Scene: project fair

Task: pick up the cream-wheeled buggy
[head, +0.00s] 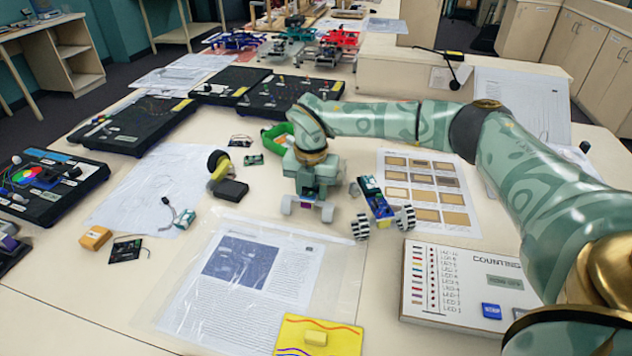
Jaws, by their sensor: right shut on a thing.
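The cream-wheeled buggy (307,199) is on the table near the middle of the head view, with pale wheels showing at its left and right. My right gripper (312,178) comes down over it from above and is shut on it. The gripper hides most of the buggy's top and back. I cannot tell whether its wheels touch the table. My left gripper is out of view.
A second buggy (376,203) with dark-and-white wheels stands close on the right. A plastic-covered sheet (262,272) lies in front. A counter panel (455,282) sits front right.

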